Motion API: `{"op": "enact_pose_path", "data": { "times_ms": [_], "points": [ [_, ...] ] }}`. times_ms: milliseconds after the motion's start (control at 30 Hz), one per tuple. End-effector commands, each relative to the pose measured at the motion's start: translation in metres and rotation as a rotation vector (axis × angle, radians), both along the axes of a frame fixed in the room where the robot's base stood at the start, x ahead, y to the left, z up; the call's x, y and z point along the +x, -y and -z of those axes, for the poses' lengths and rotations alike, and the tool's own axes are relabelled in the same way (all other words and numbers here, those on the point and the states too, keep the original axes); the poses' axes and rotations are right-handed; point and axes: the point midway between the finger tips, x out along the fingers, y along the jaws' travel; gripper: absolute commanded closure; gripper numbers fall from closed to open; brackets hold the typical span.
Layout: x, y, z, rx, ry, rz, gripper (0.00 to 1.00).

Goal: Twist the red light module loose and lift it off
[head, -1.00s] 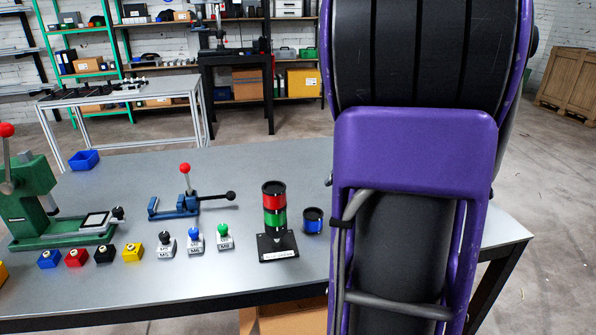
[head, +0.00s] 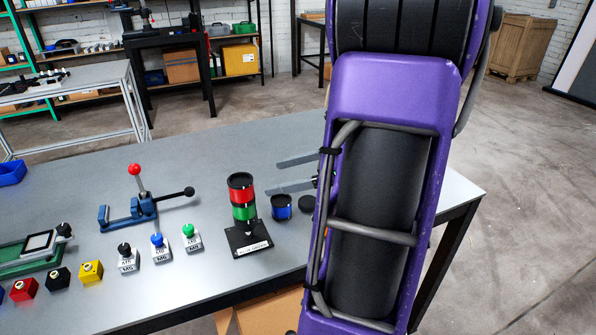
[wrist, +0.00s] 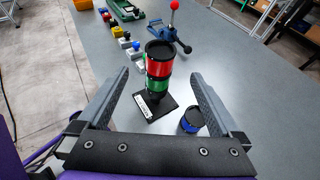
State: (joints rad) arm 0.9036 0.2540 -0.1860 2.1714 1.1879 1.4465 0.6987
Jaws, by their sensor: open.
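The red light module (head: 241,194) is the top coloured section of a stack light, with a black rim above it. It sits on the green module (head: 244,212), over a black base plate (head: 249,239) with a white label. The stack stands upright on the grey table. In the wrist view the red module (wrist: 159,63) shows between and beyond the fingers of my gripper (wrist: 163,88), which is open and empty. In the head view my gripper's fingers (head: 288,174) point left toward the stack, apart from it; my purple arm hides the rest.
A blue module (head: 282,207) stands just right of the stack, also below the right finger in the wrist view (wrist: 191,122). Labelled knob blocks (head: 161,249) and a blue clamp (head: 130,213) with a red ball stand to the left. The table behind the stack is clear.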

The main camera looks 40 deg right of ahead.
Motion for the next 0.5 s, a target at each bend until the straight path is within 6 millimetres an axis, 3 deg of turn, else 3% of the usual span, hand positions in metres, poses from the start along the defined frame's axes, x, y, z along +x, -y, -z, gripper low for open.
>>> {"op": "enact_pose_path", "data": {
  "times_ms": [500],
  "points": [
    [0.072, -0.062, 0.041, 0.000, -0.002, -0.003, 0.00]
  ]
}}
